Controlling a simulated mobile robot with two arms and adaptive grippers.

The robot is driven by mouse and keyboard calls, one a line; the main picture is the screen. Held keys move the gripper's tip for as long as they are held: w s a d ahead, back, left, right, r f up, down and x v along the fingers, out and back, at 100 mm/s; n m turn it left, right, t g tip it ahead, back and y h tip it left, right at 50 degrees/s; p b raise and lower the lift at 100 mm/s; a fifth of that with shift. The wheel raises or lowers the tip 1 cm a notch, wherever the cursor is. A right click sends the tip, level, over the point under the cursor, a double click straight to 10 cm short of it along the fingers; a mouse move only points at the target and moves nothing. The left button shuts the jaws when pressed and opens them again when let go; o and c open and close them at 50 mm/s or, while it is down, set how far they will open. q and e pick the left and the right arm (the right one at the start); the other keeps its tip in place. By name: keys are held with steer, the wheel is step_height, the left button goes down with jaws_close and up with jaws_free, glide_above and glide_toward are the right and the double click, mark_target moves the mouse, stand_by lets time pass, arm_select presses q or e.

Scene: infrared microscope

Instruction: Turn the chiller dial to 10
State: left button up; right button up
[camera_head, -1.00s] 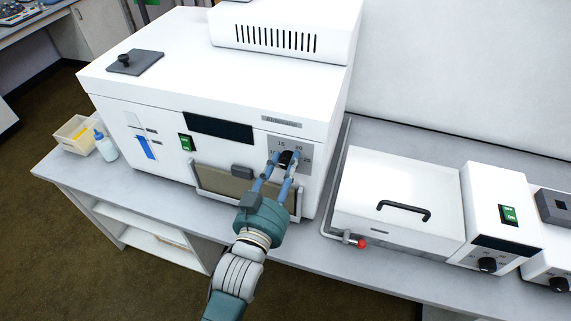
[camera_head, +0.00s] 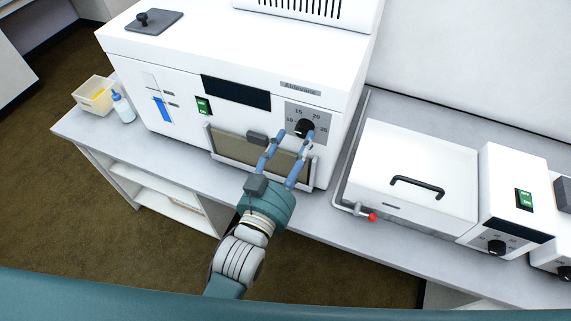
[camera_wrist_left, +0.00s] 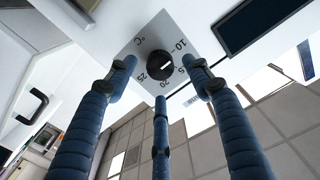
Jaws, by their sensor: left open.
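The black chiller dial (camera_head: 305,127) sits on a grey scale plate on the front of the large white unit (camera_head: 180,85). In the head view 10, 15, 20 and 25 show around it. My right gripper is not in view.
A lidded white bath (camera_head: 405,170) with a black handle stands at right, beside a control box with a green switch (camera_head: 523,199). A red-tipped tap (camera_head: 372,217) sticks out near it. A bottle (camera_head: 123,108) and small bin (camera_head: 94,95) stand at left.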

arm_select(q)
steer(key=v, duration=0.8)
steer(key=s+a+f+g+y, duration=0.1)
steer(key=s+f+g, duration=0.2)
steer(key=f, duration=1)
steer(key=s+a+f+g+y, duration=0.1)
steer(key=s+a+f+g, duration=0.1)
steer(key=f, duration=1.2)
steer(key=s+a+f+g, duration=0.1)
steer(key=s+f+g, duration=0.2)
steer(key=f, duration=1)
steer(key=s+a+f+n+g+y, duration=0.1)
steer(key=s+a+f+g, duration=0.1)
steer(key=s+a+f, duration=0.3)
steer(key=s+a+f+n+g+y+b, duration=0.1)
steer(key=s+a+f+g, duration=0.2)
steer(key=s+f, duration=0.6)
steer(key=s+a+f+n+g+y, duration=0.1)
steer(key=s+a+f+g, duration=0.2)
steer(key=s+a+f, duration=0.5)
steer(key=s, duration=0.4)
steer(key=shift+y, duration=0.3)
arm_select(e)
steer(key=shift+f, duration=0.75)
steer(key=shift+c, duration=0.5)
